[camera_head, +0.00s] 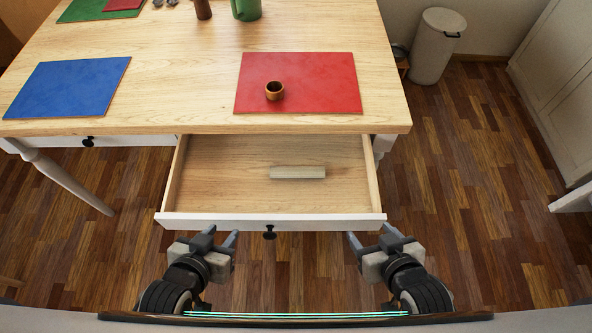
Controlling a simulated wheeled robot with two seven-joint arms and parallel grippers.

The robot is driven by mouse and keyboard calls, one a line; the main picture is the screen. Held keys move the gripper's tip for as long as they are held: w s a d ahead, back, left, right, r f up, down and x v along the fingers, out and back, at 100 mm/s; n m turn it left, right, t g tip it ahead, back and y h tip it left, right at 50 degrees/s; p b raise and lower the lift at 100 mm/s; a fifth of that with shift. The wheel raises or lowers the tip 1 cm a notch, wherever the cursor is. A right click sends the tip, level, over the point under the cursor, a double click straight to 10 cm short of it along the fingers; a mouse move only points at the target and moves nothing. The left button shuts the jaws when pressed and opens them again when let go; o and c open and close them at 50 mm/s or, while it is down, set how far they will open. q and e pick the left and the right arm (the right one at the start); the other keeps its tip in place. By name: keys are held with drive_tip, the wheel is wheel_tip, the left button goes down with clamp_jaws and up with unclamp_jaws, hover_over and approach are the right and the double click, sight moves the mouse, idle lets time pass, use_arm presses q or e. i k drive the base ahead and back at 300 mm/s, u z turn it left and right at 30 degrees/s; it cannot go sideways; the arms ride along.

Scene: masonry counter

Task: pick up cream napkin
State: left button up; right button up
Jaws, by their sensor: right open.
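The cream napkin (298,172) looks like a flat, narrow folded strip. It lies in the open drawer (222,183), right of the drawer's middle. My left gripper (233,238) is in front of the drawer's left part, its two fingers pointing at the drawer front; how far apart they are is hard to see. My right gripper (370,235) is in front of the drawer's right corner, open and empty. Both grippers are apart from the napkin, on the near side of the drawer front.
The wooden table (190,90) carries a red mat (320,82) with a small brown cup (274,91), a blue mat (68,88) and a green pitcher (246,9). The drawer front has a black knob (269,232). A white bin (436,46) stands at the back right. The rest of the drawer is empty.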

sight(275, 171)
drive_tip(key=z, duration=2.2)
drive_tip(key=k, duration=0.7)
drive_tip(key=u, duration=1.6)
